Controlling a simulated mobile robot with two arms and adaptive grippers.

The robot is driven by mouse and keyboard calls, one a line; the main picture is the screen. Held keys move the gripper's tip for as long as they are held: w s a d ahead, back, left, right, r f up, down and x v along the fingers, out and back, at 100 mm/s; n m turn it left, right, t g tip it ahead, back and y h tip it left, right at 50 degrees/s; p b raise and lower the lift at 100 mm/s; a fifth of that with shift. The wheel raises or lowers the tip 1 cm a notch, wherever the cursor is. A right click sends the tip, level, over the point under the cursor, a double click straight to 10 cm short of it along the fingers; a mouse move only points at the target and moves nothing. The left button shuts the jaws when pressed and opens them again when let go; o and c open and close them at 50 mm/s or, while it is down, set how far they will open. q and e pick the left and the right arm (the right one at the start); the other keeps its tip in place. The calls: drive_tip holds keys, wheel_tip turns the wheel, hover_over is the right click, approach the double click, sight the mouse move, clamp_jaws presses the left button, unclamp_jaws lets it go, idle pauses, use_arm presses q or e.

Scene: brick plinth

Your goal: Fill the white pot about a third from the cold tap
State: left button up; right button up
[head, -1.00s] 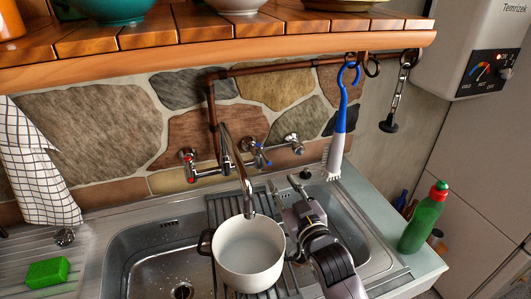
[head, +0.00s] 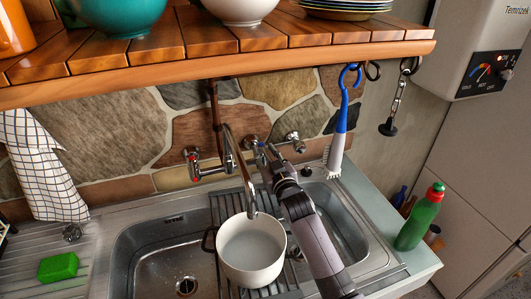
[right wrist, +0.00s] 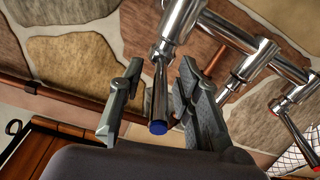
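The white pot (head: 250,268) stands upright on the ribbed strip between the two sink basins, with its dark handle to the left. The curved spout (head: 238,165) ends above the pot. I cannot tell whether water is running or how much is inside. The cold tap (head: 251,142) is on the wall, partly hidden by my right gripper (head: 268,153). In the right wrist view the cold tap's blue-ended lever (right wrist: 159,105) lies between the fingers of my right gripper (right wrist: 160,75). The fingers are apart, with gaps beside the lever. My left gripper is not in view.
The red-marked hot tap (head: 194,168) is left of the spout. A wooden shelf (head: 230,68) with crockery overhangs the wall. A blue brush (head: 340,130) hangs right of my arm. A green bottle (head: 419,217) and a green sponge (head: 58,267) flank the sink.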

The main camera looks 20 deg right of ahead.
drive_tip(key=shift+c, duration=0.5)
clamp_jaws()
idle(0.4)
